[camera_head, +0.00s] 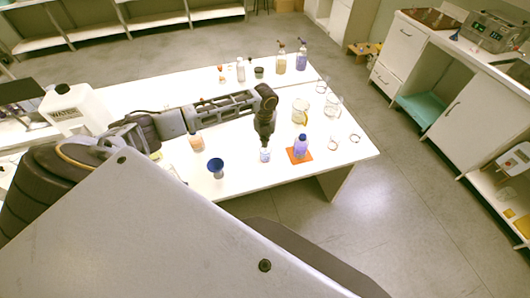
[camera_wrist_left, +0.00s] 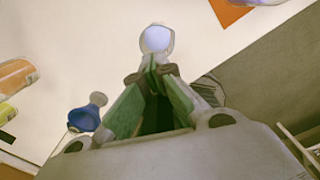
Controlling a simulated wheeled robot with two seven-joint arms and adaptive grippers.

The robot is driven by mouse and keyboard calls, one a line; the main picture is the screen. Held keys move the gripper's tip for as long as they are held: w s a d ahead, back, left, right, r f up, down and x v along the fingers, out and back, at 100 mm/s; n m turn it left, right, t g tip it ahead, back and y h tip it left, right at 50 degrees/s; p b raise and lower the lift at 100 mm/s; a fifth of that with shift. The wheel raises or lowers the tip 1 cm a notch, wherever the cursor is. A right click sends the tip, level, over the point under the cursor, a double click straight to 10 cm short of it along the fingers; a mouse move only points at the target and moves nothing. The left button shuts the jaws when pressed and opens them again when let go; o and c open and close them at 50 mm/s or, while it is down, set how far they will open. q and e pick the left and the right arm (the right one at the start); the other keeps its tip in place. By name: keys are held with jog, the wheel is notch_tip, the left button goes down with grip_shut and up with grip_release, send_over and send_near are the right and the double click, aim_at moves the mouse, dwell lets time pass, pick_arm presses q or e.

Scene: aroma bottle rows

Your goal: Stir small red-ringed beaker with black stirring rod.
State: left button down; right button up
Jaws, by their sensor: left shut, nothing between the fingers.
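My left gripper (camera_head: 265,143) hangs over the front part of the white table, shut and empty. In the left wrist view its fingertips (camera_wrist_left: 152,68) meet just in front of a small whitish round-topped vessel (camera_wrist_left: 157,39). In the head view this vessel (camera_head: 265,155) shows right below the fingers; I cannot tell whether they touch it. Two small clear vessels with reddish rings, one nearer (camera_head: 333,145) and one farther (camera_head: 354,138), stand near the table's right edge. I cannot tell which is the task's beaker. I cannot make out the black stirring rod. My right gripper is out of view.
A purple-blue bottle (camera_head: 300,147) stands on an orange mat (camera_head: 306,157). A blue funnel-shaped thing (camera_head: 216,166) stands left of the gripper. Glass beakers (camera_head: 332,106) and several bottles (camera_head: 281,61) stand farther back. A white jug (camera_head: 75,108) is at left.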

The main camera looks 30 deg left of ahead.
pick_arm(q)
jog(key=shift+r, duration=0.8)
jog(key=shift+w+r, duration=0.1)
